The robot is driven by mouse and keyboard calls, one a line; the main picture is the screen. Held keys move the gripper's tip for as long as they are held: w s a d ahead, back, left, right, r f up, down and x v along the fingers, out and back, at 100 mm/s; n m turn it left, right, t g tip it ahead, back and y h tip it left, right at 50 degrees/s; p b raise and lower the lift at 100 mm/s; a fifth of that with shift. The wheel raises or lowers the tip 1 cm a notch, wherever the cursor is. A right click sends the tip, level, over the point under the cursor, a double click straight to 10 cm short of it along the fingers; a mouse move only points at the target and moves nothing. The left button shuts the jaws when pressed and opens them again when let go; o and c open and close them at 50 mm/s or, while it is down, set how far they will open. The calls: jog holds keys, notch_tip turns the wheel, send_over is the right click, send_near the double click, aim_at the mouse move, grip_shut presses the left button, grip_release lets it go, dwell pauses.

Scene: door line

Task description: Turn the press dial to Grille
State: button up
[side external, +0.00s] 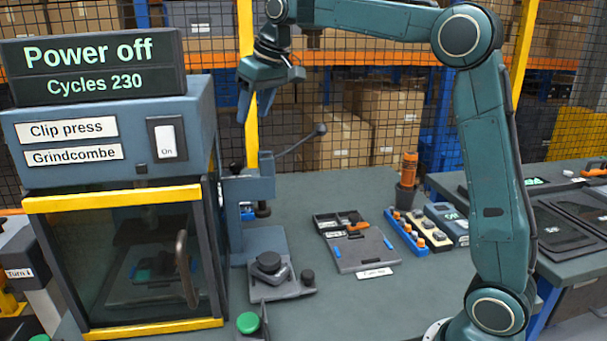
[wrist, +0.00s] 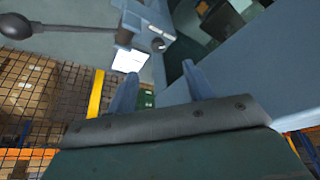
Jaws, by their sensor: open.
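The clip press (side external: 105,145) stands at the left with its yellow-edged guard closed. Its sign (side external: 95,67) reads "Power off" and "Cycles 230", and its switch (side external: 167,140) is marked "On". A round black knob (side external: 268,262) sits on a low grey block to the right of the press; I cannot tell whether it is the press dial. No "Grille" mark is readable. My gripper (side external: 254,108) is open and empty, high beside the press's upper right side, well above the knob. Its two fingers also show apart in the wrist view (wrist: 159,68).
A lever with a black ball (side external: 320,130) sticks out right of the press; the ball shows in the wrist view (wrist: 15,26). A green button (side external: 248,323) is at the front. A grey tray (side external: 362,250) and blue rack (side external: 418,232) lie right. Bench between is clear.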

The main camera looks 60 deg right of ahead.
aim_at(236, 164)
jog(key=shift+w+d+f, duration=0.15)
jog(key=shift+w+d, duration=0.05)
jog(key=shift+w, duration=0.3)
jog(key=shift+w+d+f, duration=0.1)
jog(key=shift+w+d, duration=0.05)
jog(key=shift+w, duration=0.3)
jog(key=shift+f, duration=0.1)
jog(key=x, duration=1.3)
jog(key=shift+f, duration=0.25)
jog(key=c, duration=1)
